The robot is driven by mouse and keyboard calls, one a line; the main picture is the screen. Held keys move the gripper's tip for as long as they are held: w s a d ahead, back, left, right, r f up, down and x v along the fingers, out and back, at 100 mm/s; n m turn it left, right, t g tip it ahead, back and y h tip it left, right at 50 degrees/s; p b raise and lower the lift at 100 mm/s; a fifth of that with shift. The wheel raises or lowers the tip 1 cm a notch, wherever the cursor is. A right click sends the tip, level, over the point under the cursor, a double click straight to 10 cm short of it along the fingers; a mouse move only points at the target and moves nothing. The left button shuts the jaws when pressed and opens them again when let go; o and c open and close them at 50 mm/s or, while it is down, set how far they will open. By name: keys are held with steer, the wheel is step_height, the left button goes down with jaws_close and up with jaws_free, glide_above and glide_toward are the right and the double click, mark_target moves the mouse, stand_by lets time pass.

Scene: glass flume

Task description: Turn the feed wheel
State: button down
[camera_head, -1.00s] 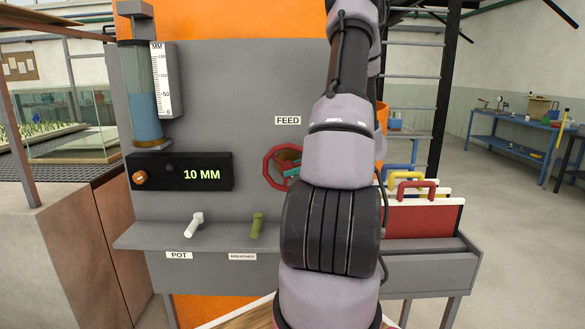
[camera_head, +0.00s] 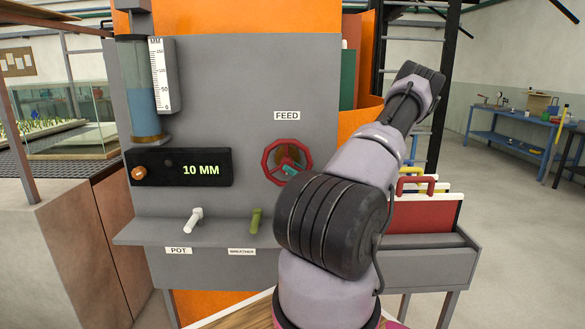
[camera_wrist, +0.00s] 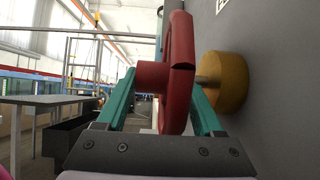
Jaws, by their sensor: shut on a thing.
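The red feed wheel (camera_head: 268,163) is on the grey panel under the FEED label in the head view, mostly in sight, its right side partly behind my arm. In the wrist view the wheel (camera_wrist: 180,60) appears edge-on, with a short red cylinder on its left face and a brass boss behind it. My gripper (camera_wrist: 163,85) has its teal fingers on both sides of the wheel's red parts and is shut on it. In the head view a teal piece of my gripper (camera_head: 291,170) shows at the wheel's right side.
The display (camera_head: 182,168) reads 10 MM. A clear gauge tube (camera_head: 137,85) with a scale stands above it. White and green levers (camera_head: 255,221) rise from the ledge below. Red, yellow and blue handled boards (camera_head: 422,213) stand in a grey rack at right.

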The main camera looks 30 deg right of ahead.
steer(key=shift+f+t+y, duration=0.1)
steer(key=shift+t+y, duration=0.3)
steer(key=shift+y, duration=0.1)
stand_by(0.3)
jaws_free()
